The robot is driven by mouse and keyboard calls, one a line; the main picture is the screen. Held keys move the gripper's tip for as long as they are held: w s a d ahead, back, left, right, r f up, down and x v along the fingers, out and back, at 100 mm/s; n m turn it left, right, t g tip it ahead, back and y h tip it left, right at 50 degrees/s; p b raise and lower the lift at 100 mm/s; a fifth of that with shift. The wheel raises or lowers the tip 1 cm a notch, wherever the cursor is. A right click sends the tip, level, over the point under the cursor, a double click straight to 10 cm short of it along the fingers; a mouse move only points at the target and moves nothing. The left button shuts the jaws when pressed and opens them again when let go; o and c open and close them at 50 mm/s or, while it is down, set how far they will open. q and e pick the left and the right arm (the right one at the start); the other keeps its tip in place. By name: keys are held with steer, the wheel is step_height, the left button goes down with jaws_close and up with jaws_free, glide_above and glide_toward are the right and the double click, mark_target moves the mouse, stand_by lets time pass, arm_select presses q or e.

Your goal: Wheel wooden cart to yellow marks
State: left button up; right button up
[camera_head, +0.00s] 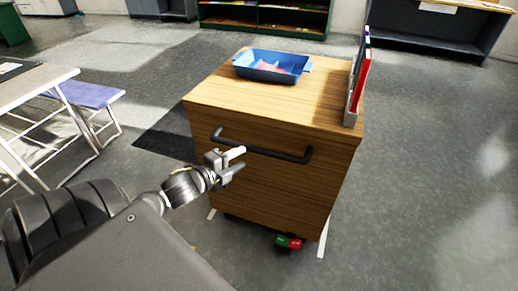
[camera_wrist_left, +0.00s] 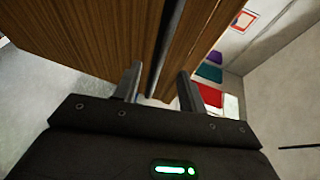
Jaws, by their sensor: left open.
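The wooden cart (camera_head: 265,190) stands upright ahead of me, with a dark bar handle (camera_head: 282,154) across its near face. My left gripper (camera_head: 238,161) is open at the left half of the handle. In the left wrist view the dark handle (camera_wrist_left: 166,45) runs between the open fingers (camera_wrist_left: 158,88), which are not closed on it; I cannot tell whether they touch it. A blue tray (camera_head: 270,75) and an upright holder with red and blue folders (camera_head: 361,85) are on the cart top. My right gripper is out of view.
White strips (camera_head: 323,238) lie on the floor by the cart's base, and a red and green object (camera_head: 288,242) is under its front. A white table (camera_head: 25,85) and purple bench (camera_head: 90,95) stand left. Shelves (camera_head: 265,18) line the back. Floor at right is clear.

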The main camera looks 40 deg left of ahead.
mark_target(253, 151)
arm_select(q)
steer(key=w, duration=0.3)
steer(key=w+f, duration=0.1)
steer(key=w, duration=0.5)
steer(key=shift+w+d+f, duration=0.25)
steer(key=shift+d+f, duration=0.05)
steer(key=shift+f, duration=0.1)
jaws_close()
